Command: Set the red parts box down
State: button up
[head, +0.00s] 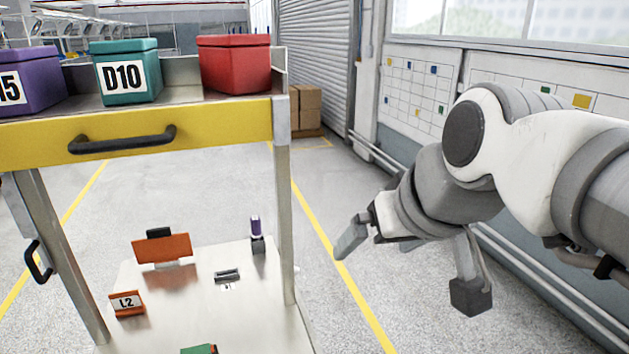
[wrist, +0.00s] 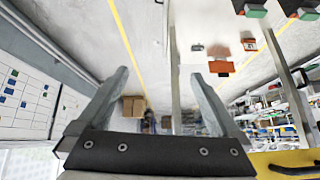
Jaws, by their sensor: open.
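The red parts box (head: 235,66) sits upright with its lid on, at the right end of the cart's top tray (head: 180,92). No label shows on the faces I see. My gripper (head: 410,268) is open and empty, to the right of the cart and lower than the box, well apart from it. In the wrist view my gripper's two fingers (wrist: 160,76) are spread with nothing between them. The red box does not show in the wrist view.
A teal box marked D10 (head: 127,75) and a purple box (head: 30,80) stand left of the red one. The yellow drawer front (head: 225,128) has a black handle. Small parts lie on the lower shelf (head: 215,310). Floor right of the cart is clear.

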jog(key=s+d+f+m+g+h, duration=0.1)
jog(key=s+d+f, duration=0.2)
jog(key=s+f, duration=0.3)
notch_tip(320, 180, down, 4)
jog(key=shift+s+d+r+m+g+h, duration=0.2)
jog(key=shift+s+d+m+g+h, duration=0.05)
jog(key=shift+d+m+g+h, duration=0.1)
jog(key=shift+f, duration=0.1)
